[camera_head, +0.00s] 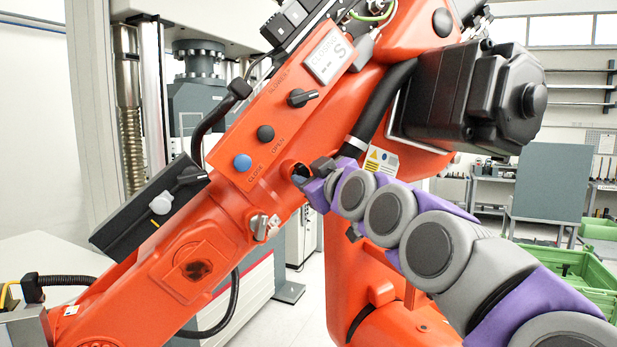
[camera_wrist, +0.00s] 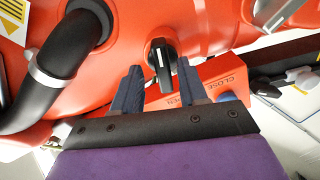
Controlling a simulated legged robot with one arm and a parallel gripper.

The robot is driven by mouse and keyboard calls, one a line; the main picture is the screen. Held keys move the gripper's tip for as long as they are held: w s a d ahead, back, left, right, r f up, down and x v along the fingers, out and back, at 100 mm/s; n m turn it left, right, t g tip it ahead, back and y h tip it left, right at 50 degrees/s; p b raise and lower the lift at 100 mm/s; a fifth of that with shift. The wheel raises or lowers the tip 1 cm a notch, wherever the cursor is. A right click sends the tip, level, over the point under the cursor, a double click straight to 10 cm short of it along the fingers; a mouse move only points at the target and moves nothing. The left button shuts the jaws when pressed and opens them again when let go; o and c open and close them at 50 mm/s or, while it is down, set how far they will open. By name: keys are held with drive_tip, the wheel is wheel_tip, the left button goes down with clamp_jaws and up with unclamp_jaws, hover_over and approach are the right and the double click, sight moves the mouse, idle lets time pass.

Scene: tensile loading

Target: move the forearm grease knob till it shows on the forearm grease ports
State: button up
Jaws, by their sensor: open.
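In the wrist view, a black rotary knob (camera_wrist: 160,58) with a white pointer line stands on the orange arm; I take it to be the forearm grease knob. Its pointer runs nearly along the fingers. My gripper (camera_wrist: 159,80) is open, with its dark fingers either side of the knob's near end; I cannot tell whether they touch it. In the head view, my gripper (camera_head: 306,177) is at the orange forearm, hiding most of that knob. No label reading grease ports is legible.
A grey knob (camera_head: 259,226) sits lower. A black hose (camera_head: 384,103) and a black motor (camera_head: 467,95) are close by.

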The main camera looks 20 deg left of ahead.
drive_tip(key=shift+a+f, duration=0.1)
drive_tip(key=shift+a, duration=0.35)
drive_tip(key=c, duration=0.4)
clamp_jaws()
drive_tip(key=shift+f, duration=0.1)
drive_tip(key=m+p, duration=0.1)
drive_tip(key=m, duration=0.3)
drive_tip(key=shift+w+d+p, duration=0.15)
drive_tip(key=shift+p, duration=0.25)
drive_tip(key=m+p, duration=0.1)
drive_tip(key=m, duration=0.2)
drive_tip(key=shift+m, duration=0.3)
drive_tip(key=shift+w+d+f+m+p, duration=0.1)
drive_tip(key=shift+m+p, duration=0.55)
drive_tip(key=shift+m, duration=1.2)
drive_tip(key=shift+w+d+m+p, duration=0.1)
drive_tip(key=shift+m+p, duration=0.5)
drive_tip(key=shift+m, duration=1.25)
